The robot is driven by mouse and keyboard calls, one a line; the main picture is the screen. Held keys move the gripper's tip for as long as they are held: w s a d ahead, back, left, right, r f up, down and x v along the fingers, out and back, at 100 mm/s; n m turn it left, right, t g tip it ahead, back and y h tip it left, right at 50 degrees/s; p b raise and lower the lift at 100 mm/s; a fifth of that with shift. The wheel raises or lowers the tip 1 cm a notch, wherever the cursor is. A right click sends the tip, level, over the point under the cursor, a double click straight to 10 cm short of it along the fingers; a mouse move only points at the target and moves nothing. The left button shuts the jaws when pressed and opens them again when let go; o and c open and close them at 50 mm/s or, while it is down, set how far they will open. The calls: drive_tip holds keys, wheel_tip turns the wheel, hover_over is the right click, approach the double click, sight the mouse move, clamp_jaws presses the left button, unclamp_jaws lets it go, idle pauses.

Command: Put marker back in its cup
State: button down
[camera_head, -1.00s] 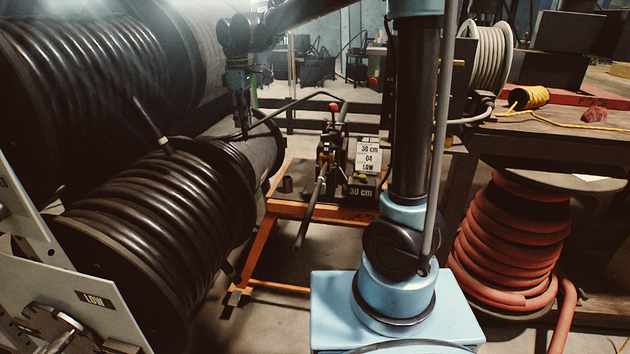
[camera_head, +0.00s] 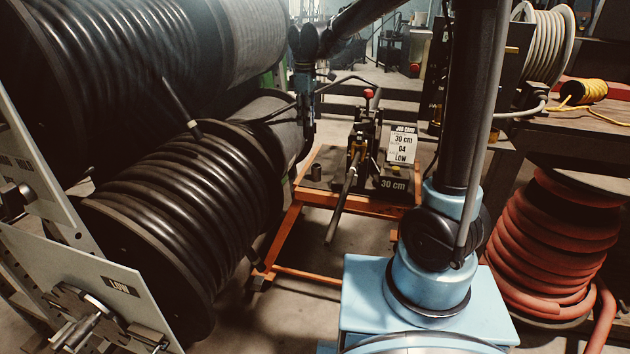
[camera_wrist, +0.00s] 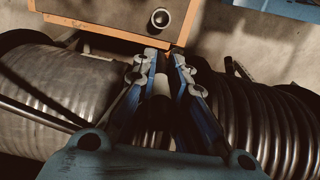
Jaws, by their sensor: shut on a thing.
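My gripper (camera_head: 306,140) hangs down over the gap between the black hose reels and the orange cart. In the wrist view its two blue fingers (camera_wrist: 167,72) are closed around a slim dark shaft, the marker (camera_wrist: 159,88), seen nearly end-on and partly hidden by the fingers. The small dark cup (camera_head: 316,172) stands upright on the left end of the orange cart top. It also shows in the wrist view (camera_wrist: 160,18), ahead of the fingertips, with a round open mouth. The marker is apart from the cup.
The orange cart (camera_head: 340,199) carries a crimper with a long lever (camera_head: 342,205) and a job card (camera_head: 402,146), right of the cup. Large black hose reels (camera_head: 185,205) fill the left, with a rod (camera_head: 181,107) sticking up. A red hose coil (camera_head: 555,240) stands right.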

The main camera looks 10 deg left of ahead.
drive_tip(key=shift+w+d+f, duration=0.1)
drive_tip(key=shift+d+f, duration=0.5)
drive_tip(key=shift+f, duration=1.9)
drive_tip(key=shift+d+f, duration=0.55)
drive_tip(key=shift+f, duration=1.9)
drive_tip(key=shift+w+d+f, duration=0.1)
drive_tip(key=shift+d+f, duration=0.5)
drive_tip(key=shift+f, duration=1.9)
drive_tip(key=c, duration=1.6)
unclamp_jaws()
wheel_tip(320, 180, up, 12)
